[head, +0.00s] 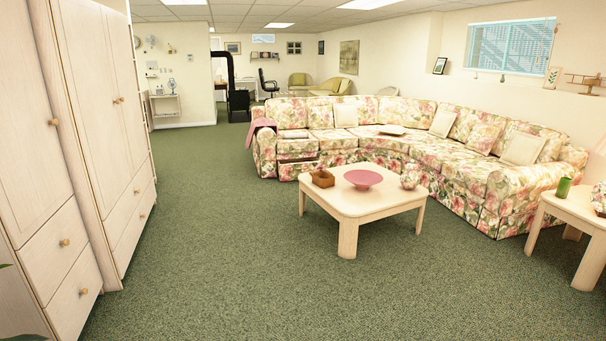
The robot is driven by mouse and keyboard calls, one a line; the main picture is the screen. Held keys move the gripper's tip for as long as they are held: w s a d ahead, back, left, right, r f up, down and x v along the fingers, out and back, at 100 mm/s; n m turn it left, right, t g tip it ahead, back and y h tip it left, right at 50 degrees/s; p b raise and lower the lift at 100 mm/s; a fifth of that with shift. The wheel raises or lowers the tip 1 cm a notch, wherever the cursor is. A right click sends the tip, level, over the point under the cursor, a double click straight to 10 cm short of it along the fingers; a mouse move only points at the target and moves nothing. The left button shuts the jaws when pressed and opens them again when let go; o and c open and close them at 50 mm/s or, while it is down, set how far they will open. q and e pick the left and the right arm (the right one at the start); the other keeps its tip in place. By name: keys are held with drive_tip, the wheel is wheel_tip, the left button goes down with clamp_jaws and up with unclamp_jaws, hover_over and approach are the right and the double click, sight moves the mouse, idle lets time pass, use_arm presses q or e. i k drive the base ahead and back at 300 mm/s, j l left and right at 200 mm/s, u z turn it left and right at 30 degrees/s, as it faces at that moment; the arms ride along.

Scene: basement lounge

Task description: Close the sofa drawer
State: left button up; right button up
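The sofa (420,148) is a large floral sectional that bends around a coffee table, across the room from me. Low on the front of its left section is a floral drawer front (297,168). A dark gap shows above this front, under the seat cushion, so the drawer looks pulled out somewhat; how far is hard to tell from here. The drawer's inside is not clearly visible. Neither of my grippers is in view.
A pale coffee table (372,204) stands before the sofa with a pink bowl (363,178) and brown basket (323,178). A side table (575,207) is at right. Tall cabinets (95,110) line the left. Green carpet (222,215) between is clear.

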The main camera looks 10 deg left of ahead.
sight(289, 169)
drive_tip(key=i+j+u, duration=0.25)
drive_tip(key=i, duration=0.15)
drive_tip(key=i+j+u, duration=0.1)
drive_tip(key=i+u, duration=0.15)
drive_tip(key=i, duration=0.15)
drive_tip(key=i+u, duration=0.3)
drive_tip(key=i, duration=4.75)
drive_tip(key=i+j+z, duration=0.15)
drive_tip(key=i, duration=0.25)
drive_tip(key=i+z, duration=0.15)
drive_tip(key=i, duration=0.3)
drive_tip(key=i+j+z, duration=0.15)
drive_tip(key=i, duration=0.25)
drive_tip(key=i+j+z, duration=0.15)
drive_tip(key=i+j, duration=0.15)
drive_tip(key=i, duration=0.1)
